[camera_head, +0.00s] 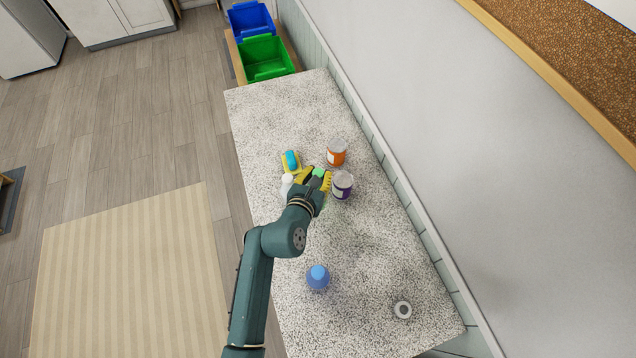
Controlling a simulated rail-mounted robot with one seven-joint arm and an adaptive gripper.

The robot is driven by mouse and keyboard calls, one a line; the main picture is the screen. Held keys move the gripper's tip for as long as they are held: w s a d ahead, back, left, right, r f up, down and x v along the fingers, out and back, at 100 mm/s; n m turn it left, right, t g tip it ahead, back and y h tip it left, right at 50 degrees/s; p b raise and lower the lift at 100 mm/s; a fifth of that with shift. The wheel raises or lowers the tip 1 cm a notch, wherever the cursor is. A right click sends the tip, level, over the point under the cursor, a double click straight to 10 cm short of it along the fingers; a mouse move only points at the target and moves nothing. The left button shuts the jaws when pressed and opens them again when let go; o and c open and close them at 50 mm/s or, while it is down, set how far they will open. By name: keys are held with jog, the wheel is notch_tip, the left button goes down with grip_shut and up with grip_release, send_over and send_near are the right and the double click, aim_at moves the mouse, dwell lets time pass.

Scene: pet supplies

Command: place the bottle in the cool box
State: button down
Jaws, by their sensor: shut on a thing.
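My gripper (316,177), with yellow fingers, is over the middle of the speckled counter. It is shut on a green-topped thing (319,172). The gripper hides most of that thing, so I cannot tell whether it is the bottle or whether it touches the counter. A white bottle-like thing (287,183) stands just left of the gripper, partly hidden. A blue rounded thing with a lighter top (318,278) stands nearer on the counter. I cannot make out a cool box for certain; a blue open bin (250,20) and a green open bin (264,57) are beyond the counter's far end.
A purple can (342,186) stands close at the gripper's right, and an orange can (337,153) behind it. The counter's far end (290,110) is clear.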

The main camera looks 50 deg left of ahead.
notch_tip(320, 180, down, 4)
jog(key=shift+w+a+r+b, duration=0.1)
jog(key=shift+b, duration=0.55)
jog(key=c, duration=1.2)
grip_release()
jog(key=shift+f, duration=0.35)
jog(key=o, duration=0.3)
